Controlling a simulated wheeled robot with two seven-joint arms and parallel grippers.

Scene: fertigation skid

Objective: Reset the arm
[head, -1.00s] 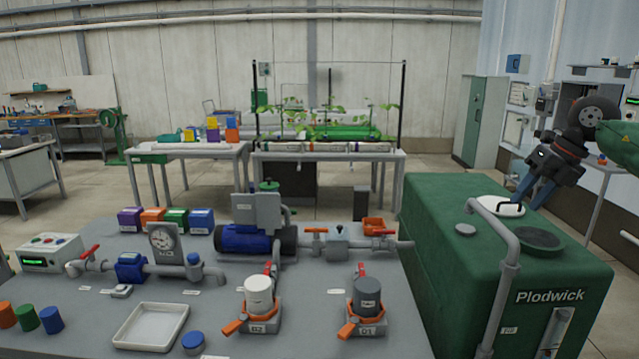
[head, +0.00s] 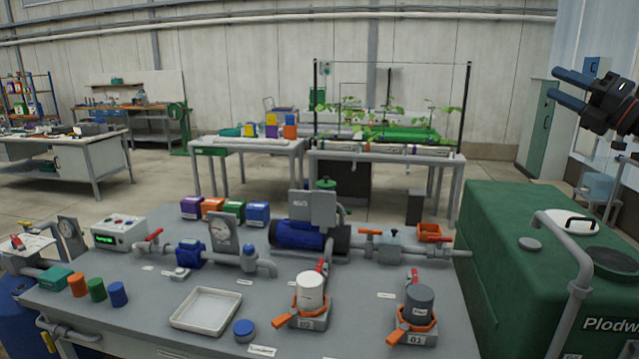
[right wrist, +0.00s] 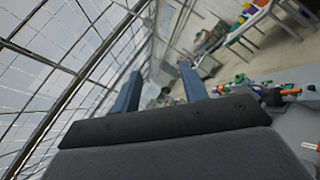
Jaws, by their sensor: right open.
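My right gripper (head: 562,88) is at the upper right of the head view, raised above the green tank (head: 500,215) and clear of it. Its two blue-grey fingers point left and stand apart with nothing between them. In the right wrist view the same open fingers (right wrist: 158,90) show, tilted, with the greenhouse wall at left and the bench at right. A white lid (head: 568,221) with a dark handle lies on the tank top. My left gripper is in neither view.
The grey bench (head: 330,335) carries a white tray (head: 206,311), a blue pump (head: 298,235), pipes with valves and two canisters, white (head: 310,290) and dark grey (head: 419,303). A grey pipe (head: 575,280) arches in front of the tank. The air around my right gripper is free.

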